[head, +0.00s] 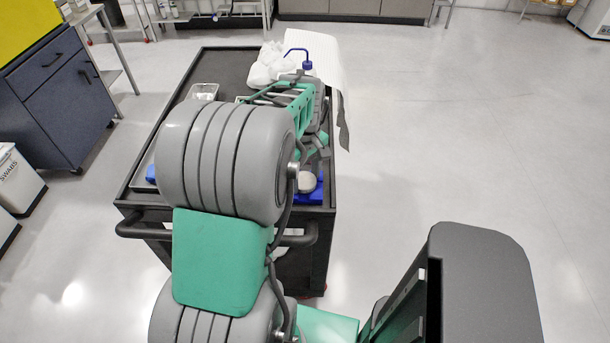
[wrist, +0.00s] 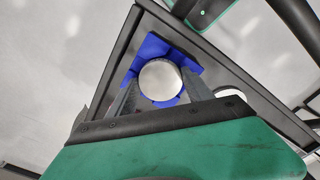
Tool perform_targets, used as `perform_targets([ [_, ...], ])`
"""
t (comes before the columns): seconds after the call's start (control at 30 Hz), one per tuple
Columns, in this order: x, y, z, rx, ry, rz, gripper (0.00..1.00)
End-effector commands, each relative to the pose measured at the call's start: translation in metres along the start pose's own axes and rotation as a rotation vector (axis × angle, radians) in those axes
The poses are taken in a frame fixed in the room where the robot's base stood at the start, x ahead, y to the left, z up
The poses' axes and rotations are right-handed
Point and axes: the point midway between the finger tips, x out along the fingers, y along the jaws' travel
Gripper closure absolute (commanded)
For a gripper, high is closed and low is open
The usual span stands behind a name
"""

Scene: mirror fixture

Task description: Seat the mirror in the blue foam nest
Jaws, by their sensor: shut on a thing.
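The mirror (wrist: 160,80) is a round, pale disc with a light grey face. In the wrist view it lies between the two grey fingers of my gripper (wrist: 159,84), which is shut on it. The blue foam nest (wrist: 152,47) shows around and behind the mirror. In the head view the mirror (head: 306,182) is over the blue foam nest (head: 315,195) at the cart's near right corner. My gripper (head: 318,158) is partly hidden there by my arm. I cannot tell whether the mirror rests in the nest or is held just above it.
The dark cart (head: 220,62) has a raised rim and a near handle (head: 130,228). A blue-capped bottle (head: 307,66), crumpled white wipes (head: 268,66) and a white sheet (head: 328,55) are at its far end. A small clear tray (head: 203,91) is at left. Floor at right is clear.

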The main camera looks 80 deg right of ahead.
Motion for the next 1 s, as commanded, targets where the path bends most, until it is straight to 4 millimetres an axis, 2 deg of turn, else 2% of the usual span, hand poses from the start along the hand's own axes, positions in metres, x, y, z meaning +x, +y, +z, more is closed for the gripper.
perform_targets([
  [0.97,0.0109,-0.0014,0.0012,0.0,-0.003,-0.004,0.87],
  [1.0,0.0113,-0.0015,0.0013,0.0,-0.004,-0.005,0.38],
])
